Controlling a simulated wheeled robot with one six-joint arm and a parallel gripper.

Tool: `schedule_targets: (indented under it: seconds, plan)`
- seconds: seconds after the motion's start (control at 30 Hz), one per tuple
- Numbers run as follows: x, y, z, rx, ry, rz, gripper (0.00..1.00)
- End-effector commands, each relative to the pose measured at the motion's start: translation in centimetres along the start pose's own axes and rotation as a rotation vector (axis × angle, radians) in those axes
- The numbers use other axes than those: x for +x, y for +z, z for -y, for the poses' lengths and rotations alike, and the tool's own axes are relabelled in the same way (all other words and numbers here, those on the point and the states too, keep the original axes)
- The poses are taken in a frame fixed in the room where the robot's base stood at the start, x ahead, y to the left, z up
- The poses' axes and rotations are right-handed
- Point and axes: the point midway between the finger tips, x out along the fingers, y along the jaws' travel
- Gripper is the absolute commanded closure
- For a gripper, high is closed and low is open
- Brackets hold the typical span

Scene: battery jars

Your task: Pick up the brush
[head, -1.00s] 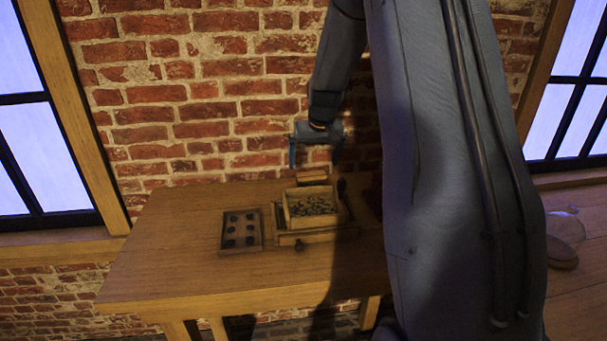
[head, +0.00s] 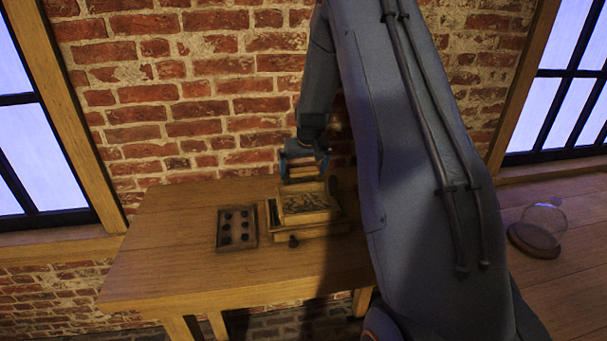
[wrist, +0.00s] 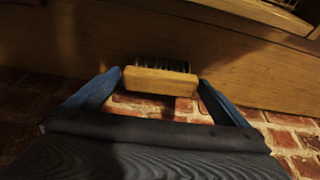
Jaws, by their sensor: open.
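The brush (wrist: 160,82) has a pale wooden back and dark bristles. In the wrist view it lies between the two blue fingers of my gripper (wrist: 160,76), with a small gap visible on the right side. In the head view my open gripper (head: 304,174) is low at the back of the table, around the brush (head: 303,171), just behind the wooden box. My arm and gripper partly cover the brush there. I cannot tell whether the left finger touches it.
A wooden box (head: 306,216) with small loose pieces stands just in front of the brush. A tray (head: 221,240) with several dark round items sits to its left. The brick wall (head: 215,110) is close behind. The table's left side (head: 165,235) is clear. A glass dome (head: 545,217) stands at right.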

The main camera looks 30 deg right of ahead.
Motion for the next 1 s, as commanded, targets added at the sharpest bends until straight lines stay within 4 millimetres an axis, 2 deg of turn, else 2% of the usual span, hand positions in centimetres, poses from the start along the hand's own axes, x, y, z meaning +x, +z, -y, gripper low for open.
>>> schedule_targets:
  seconds: [0.23, 0.47, 0.77, 0.87, 1.0]
  plan:
    - [0.1, 0.0, 0.0, 0.0, 0.0, 0.0, 0.02]
    - [0.1, 0.0, 0.0, 0.0, 0.0, 0.001, 0.41]
    - [-0.2, -0.1, 0.0, 0.0, 0.0, -0.001, 0.42]
    - [-1.0, -0.5, 0.0, 0.0, 0.0, -0.002, 0.42]
    - [-3.1, -1.5, 0.0, -0.001, 0.0, -0.005, 0.42]
